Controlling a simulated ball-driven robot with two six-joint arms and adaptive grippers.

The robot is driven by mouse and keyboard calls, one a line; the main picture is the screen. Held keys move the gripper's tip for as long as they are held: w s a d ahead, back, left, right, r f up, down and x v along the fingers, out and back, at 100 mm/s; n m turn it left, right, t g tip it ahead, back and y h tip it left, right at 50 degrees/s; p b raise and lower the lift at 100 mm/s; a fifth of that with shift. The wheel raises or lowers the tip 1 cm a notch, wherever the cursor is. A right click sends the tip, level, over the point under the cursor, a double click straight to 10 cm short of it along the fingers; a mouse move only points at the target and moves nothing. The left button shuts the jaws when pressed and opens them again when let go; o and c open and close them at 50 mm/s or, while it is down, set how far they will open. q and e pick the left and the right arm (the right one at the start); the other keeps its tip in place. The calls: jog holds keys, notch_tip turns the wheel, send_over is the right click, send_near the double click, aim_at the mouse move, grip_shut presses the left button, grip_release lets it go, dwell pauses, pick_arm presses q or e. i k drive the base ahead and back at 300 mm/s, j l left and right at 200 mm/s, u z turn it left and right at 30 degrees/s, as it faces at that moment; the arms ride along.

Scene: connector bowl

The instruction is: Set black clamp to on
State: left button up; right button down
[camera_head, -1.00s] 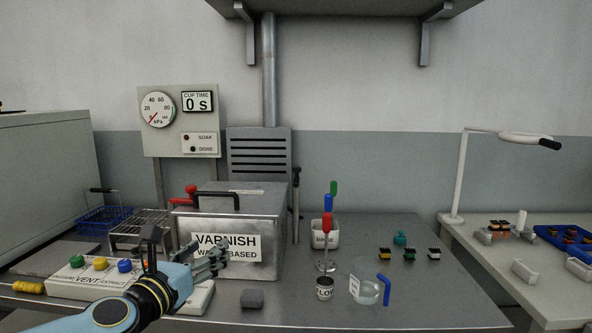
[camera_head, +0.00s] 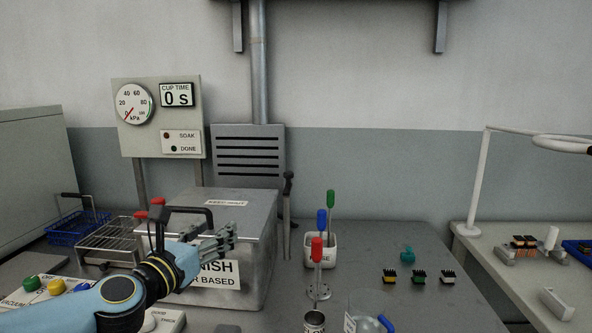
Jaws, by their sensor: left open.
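An upright black-handled lever (camera_head: 288,183) stands at the right rear of the metal varnish tank (camera_head: 262,250); it looks like the black clamp, though its setting is hard to read. My left gripper (camera_head: 226,238) is open and empty, in front of the tank's label, to the left of and nearer than the black lever. My right gripper is out of view.
A glass jug (camera_head: 368,322) is at the front. A wire rack (camera_head: 108,238) stands left.

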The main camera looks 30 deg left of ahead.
aim_at(287, 175)
jog(key=i+j, duration=0.15)
jog(key=i, duration=0.3)
jog(key=i+j, duration=0.2)
jog(key=i, duration=0.25)
